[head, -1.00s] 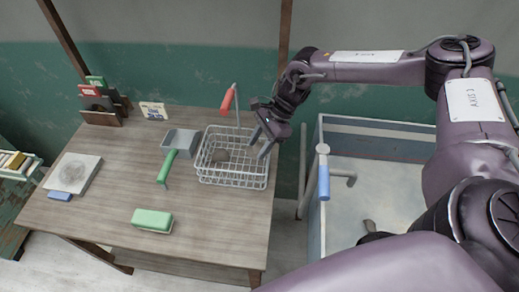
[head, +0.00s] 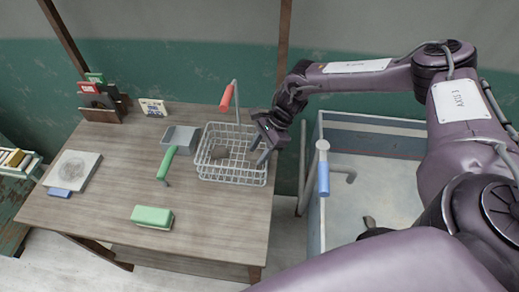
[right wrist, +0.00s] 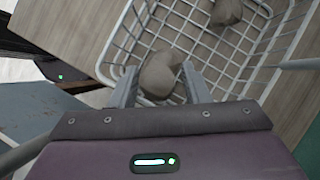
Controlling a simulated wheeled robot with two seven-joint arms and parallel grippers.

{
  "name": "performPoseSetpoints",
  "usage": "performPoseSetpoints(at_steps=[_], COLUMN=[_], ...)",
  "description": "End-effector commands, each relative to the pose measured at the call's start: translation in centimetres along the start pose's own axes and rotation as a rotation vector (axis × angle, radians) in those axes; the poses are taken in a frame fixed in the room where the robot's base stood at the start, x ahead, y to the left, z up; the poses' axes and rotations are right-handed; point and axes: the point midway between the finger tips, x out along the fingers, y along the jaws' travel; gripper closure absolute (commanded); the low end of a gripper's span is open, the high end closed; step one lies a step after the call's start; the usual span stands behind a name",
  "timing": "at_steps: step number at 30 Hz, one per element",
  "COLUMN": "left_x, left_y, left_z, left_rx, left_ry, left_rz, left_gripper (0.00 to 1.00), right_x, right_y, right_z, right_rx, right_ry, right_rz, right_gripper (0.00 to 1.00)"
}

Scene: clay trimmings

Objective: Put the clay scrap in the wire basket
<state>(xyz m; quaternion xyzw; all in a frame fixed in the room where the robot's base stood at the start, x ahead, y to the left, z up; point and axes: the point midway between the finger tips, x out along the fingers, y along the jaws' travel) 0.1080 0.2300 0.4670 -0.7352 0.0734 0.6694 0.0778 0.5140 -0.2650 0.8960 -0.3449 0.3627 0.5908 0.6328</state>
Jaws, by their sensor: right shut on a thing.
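The wire basket (head: 232,180) is white and stands at the right end of the table. One brown-grey clay scrap (head: 219,152) lies inside it; it also shows in the right wrist view (right wrist: 226,12). My right gripper (head: 262,151) is at the basket's right side, fingers pointing down. In the right wrist view its fingers (right wrist: 158,88) are shut on a second lumpy clay scrap (right wrist: 157,73), seen against the basket's wires. I cannot tell whether this scrap touches the basket. Another small scrap (head: 369,222) lies in the large pale bin (head: 340,235). My left gripper is not in view.
A blue-handled tool (head: 323,172) is at the bin's left edge. A red-handled tool (head: 227,97) stands at the basket's back. A green-handled scoop (head: 166,164), green block (head: 152,217) and pale slab (head: 73,172) lie left on the table (head: 105,205).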

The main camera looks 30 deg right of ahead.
Motion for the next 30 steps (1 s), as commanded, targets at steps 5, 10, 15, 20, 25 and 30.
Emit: performPoseSetpoints(at_steps=[5, 10, 15, 20, 25, 30], left_x=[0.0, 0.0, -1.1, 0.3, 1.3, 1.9], left_y=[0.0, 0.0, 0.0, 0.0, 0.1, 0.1], left_z=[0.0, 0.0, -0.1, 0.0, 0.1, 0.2], left_rx=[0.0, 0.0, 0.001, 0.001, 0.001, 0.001], left_ry=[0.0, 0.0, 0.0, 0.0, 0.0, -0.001], left_rz=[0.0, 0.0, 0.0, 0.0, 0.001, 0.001], left_gripper=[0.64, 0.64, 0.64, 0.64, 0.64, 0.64], right_x=[0.1, 0.1, -1.4, -4.0, -7.9, -11.0], right_y=[0.1, 0.2, 0.1, -0.1, -0.1, 0.0], right_z=[-0.1, -0.1, 0.8, 0.4, 0.4, 0.5], right_rx=[0.0, 0.001, -0.001, -0.001, -0.001, 0.0], right_ry=[0.002, 0.002, 0.002, 0.0, 0.0, 0.001], right_rz=[0.003, 0.004, 0.002, -0.004, -0.004, -0.002], right_gripper=[0.47, 0.47, 0.47, 0.47, 0.47, 0.47])
